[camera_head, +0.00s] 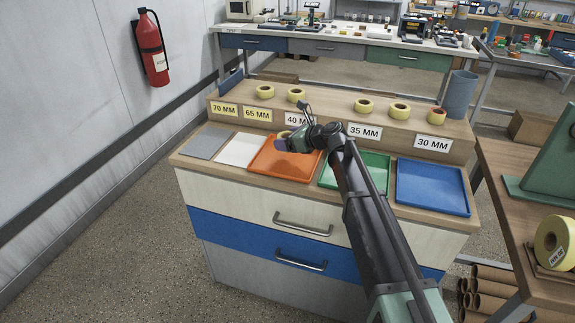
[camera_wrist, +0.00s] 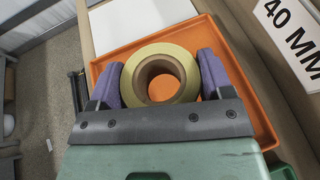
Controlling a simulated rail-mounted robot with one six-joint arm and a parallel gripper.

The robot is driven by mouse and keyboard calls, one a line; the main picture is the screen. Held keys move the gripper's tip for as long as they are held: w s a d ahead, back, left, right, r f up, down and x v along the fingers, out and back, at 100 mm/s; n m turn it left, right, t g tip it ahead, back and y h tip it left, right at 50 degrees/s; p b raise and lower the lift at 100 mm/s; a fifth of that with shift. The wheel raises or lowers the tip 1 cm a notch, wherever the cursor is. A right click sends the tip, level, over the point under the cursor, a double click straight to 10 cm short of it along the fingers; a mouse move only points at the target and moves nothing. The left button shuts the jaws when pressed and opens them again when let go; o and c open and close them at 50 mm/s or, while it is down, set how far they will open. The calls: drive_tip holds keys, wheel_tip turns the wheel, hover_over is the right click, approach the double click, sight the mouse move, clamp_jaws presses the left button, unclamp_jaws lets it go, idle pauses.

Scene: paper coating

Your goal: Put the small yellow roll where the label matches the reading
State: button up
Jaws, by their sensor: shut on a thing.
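My gripper (camera_head: 284,143) is over the orange tray (camera_head: 262,164) in the head view. In the wrist view its purple fingers (camera_wrist: 160,74) are shut on the small yellow roll (camera_wrist: 160,52), one finger on each side. The orange tray floor shows through the roll's core. I cannot tell whether the roll touches the tray. The 40 MM label (camera_head: 294,120) stands behind that tray, partly hidden by my arm. No readable measuring display shows.
Grey (camera_head: 206,142), white (camera_head: 240,150), green (camera_head: 376,175) and blue (camera_head: 432,188) trays show no rolls. Several yellow rolls (camera_head: 399,109) stand on the raised shelf. A large yellow roll (camera_head: 551,238) with an unreadable tag is on the right table.

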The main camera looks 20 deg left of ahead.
sight(288, 157)
wheel_tip(288, 157, down, 4)
drive_tip(key=b, duration=0.4)
drive_tip(key=shift+f, duration=0.25)
drive_tip(key=shift+r, duration=0.35)
drive_tip(key=shift+f, duration=0.25)
drive_tip(key=o, duration=1)
drive_tip(key=shift+r, duration=0.1)
drive_tip(key=shift+r, duration=0.3)
drive_tip(key=p+v, duration=0.4)
drive_tip(key=v, duration=0.7)
drive_tip(key=shift+s+d+p, duration=0.1)
drive_tip(key=shift+p, duration=0.2)
drive_tip(key=shift+d, duration=0.4)
